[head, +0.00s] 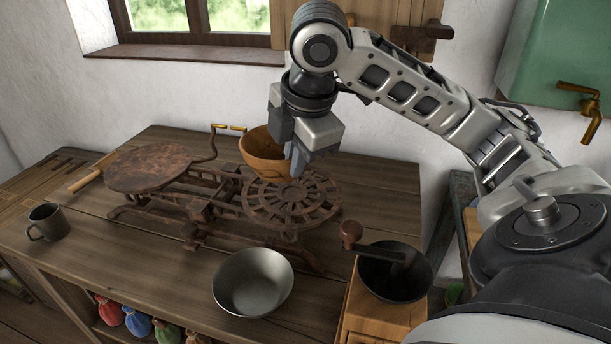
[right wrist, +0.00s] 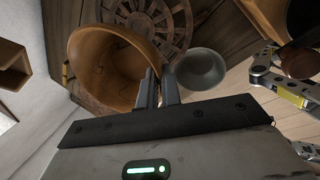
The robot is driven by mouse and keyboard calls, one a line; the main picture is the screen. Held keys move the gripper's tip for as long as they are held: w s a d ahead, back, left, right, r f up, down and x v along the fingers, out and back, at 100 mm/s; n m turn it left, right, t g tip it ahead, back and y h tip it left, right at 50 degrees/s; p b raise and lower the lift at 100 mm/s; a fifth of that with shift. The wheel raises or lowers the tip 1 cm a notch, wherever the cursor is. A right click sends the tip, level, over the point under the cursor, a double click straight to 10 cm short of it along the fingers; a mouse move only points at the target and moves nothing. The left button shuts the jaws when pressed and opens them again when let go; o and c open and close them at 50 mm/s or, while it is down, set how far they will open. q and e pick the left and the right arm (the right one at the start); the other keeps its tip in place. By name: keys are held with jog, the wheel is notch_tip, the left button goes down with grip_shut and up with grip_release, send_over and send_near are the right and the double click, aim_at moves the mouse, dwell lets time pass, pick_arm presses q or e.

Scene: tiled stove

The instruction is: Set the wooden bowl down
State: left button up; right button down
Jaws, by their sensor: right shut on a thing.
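The wooden bowl (head: 259,153) is orange-brown and hangs above the back left part of the round slotted plate (head: 305,205) of a rusty balance scale. My right gripper (head: 297,163) is shut on the bowl's right rim. The right wrist view shows the two fingers (right wrist: 158,90) at the rim of the bowl (right wrist: 104,62), whose inside looks empty. The slotted plate (right wrist: 160,25) shows beyond it. I cannot tell whether the bowl's bottom touches the scale.
The scale's solid rusty plate (head: 150,167) is on the left. A grey metal bowl (head: 253,283) stands in front, a coffee grinder (head: 385,318) at front right, and a metal mug (head: 48,222) at far left. The table (head: 380,185) is bare at back right.

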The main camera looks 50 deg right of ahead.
aim_at(280, 156)
jog(key=d+f, duration=0.1)
jog(key=f, duration=0.1)
jog(key=d+f+b, duration=0.1)
jog(key=shift+w+d, duration=0.25)
jog(key=shift+d, duration=0.05)
jog(key=shift+d+f, duration=0.2)
jog(key=shift+f, duration=0.1)
notch_tip(280, 156, down, 2)
jog(key=shift+d+f+b, duration=0.1)
jog(key=shift+f+b, duration=0.15)
jog(key=shift+b, duration=0.35)
jog(key=shift+f, duration=0.35)
pick_arm(q)
jog(key=shift+w+d+f, duration=0.15)
jog(key=shift+d+f, duration=0.05)
jog(key=shift+f, duration=0.15)
